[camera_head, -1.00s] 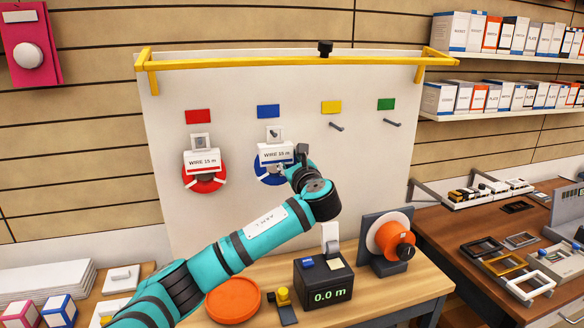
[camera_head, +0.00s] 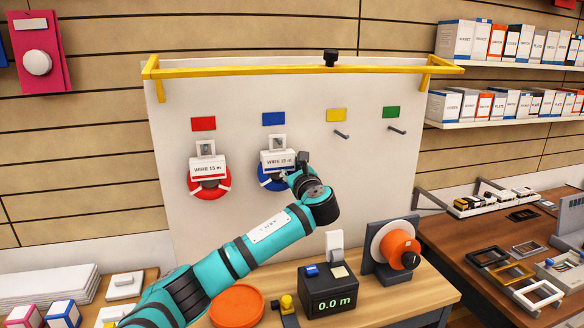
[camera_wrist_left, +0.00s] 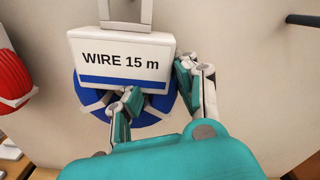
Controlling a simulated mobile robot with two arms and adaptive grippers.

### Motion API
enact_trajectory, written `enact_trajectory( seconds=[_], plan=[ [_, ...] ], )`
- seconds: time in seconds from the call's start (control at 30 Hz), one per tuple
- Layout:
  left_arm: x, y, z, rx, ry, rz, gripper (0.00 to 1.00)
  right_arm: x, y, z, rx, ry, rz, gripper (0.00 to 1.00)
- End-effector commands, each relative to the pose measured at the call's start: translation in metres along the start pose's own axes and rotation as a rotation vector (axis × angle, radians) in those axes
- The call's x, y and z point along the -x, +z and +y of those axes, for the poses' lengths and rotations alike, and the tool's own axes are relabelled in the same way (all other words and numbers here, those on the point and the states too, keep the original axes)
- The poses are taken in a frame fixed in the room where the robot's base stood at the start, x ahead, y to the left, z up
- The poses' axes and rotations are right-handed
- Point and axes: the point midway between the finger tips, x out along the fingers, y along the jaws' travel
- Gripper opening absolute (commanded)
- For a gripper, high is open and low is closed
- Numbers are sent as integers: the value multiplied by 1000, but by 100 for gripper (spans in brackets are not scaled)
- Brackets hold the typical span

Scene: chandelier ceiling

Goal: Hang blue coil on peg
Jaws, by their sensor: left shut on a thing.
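The blue coil (camera_head: 265,178) is against the white board below the blue tag (camera_head: 273,119), its white "WIRE 15 m" label (camera_head: 277,162) facing out. The label's hanger tab (camera_head: 278,142) is at the blue peg's place, and the peg tip is hard to make out there. My left gripper (camera_head: 294,179) is shut on the coil at its right side. In the left wrist view the coil (camera_wrist_left: 90,98) shows behind the fingers (camera_wrist_left: 158,92), one in front of the ring and one at its right edge. My right gripper is not in view.
A red coil (camera_head: 209,190) hangs below the red tag. Bare pegs (camera_head: 341,134) stick out below the yellow and green tags. A yellow rail (camera_head: 300,69) crosses the board's top. A meter (camera_head: 328,290) and orange spool (camera_head: 398,248) stand on the bench.

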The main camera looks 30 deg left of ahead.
Motion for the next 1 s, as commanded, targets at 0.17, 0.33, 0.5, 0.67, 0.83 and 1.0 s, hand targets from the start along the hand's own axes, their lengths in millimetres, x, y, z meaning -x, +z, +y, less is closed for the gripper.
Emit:
enact_trajectory(
  seconds=[0.17, 0.33, 0.5, 0.67, 0.83, 1.0],
  plan=[
    [0, 1, 0, 1, -1, -2, 0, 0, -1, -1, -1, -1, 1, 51],
    [0, 1, 0, 1, -1, -2, 28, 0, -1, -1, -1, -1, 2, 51],
    [0, 1, 0, 1, 0, -1, 50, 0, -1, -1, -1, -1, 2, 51],
    [0, 1, 0, 0, 0, -1, 54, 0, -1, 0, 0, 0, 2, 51],
    [2, -1, 0, 0, 0, 1, 54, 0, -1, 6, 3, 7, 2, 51],
    [22, -1, -1, 1, -3, 1, 54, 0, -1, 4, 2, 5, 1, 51]
  ],
)
